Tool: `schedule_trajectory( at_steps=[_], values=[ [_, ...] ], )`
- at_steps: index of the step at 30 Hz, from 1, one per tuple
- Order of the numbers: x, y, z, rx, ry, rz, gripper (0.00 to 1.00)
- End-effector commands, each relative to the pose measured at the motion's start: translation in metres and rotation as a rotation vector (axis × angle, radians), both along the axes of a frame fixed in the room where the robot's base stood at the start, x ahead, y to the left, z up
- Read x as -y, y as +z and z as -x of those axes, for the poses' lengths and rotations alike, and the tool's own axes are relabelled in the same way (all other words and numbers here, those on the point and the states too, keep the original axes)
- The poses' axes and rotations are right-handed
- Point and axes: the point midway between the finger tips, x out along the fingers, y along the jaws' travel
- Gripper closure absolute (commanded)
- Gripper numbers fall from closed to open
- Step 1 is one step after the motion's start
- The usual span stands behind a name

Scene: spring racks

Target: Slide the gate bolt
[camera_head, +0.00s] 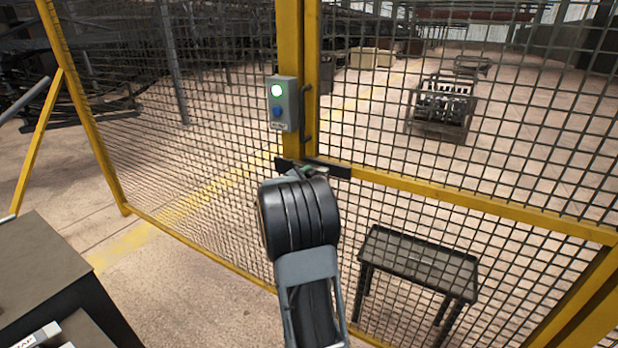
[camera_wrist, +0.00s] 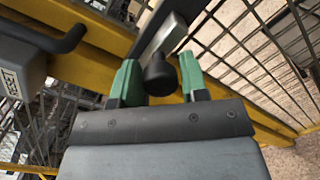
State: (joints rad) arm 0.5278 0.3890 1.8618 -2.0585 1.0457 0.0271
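The gate bolt (camera_head: 330,168) is a dark bar across the yellow posts where the gate meets its frame, partly hidden in the head view by my gripper (camera_head: 302,175). In the wrist view the bolt's handle is a grey metal arm (camera_wrist: 167,33) ending in a black round knob (camera_wrist: 160,75). My gripper (camera_wrist: 160,80) has its two green fingers on either side of this knob.
A grey box (camera_head: 284,103) with a lit green lamp and a blue button is on the post above the bolt. A dark pull handle (camera_head: 307,108) stands beside it. Yellow-framed mesh fills the front. A dark table (camera_head: 418,262) stands behind the mesh; a bench (camera_head: 45,275) is at left.

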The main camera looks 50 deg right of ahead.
Motion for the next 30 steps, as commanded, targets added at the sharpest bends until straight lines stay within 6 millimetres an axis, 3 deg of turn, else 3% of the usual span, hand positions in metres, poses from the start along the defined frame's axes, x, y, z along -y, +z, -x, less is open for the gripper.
schedule_trajectory(
  at_steps=[2, 12, 17, 24, 30],
  values=[
    [0.000, 0.000, 0.000, 0.000, 0.000, 0.000, 0.67],
    [0.000, 0.000, 0.000, 0.000, 0.000, 0.000, 1.00],
    [0.000, -0.001, 0.002, 0.000, -0.001, -0.001, 1.00],
    [0.009, -0.004, 0.036, 0.002, -0.003, 0.001, 1.00],
    [0.010, 0.000, 0.043, 0.000, -0.001, 0.001, 1.00]
  ],
)
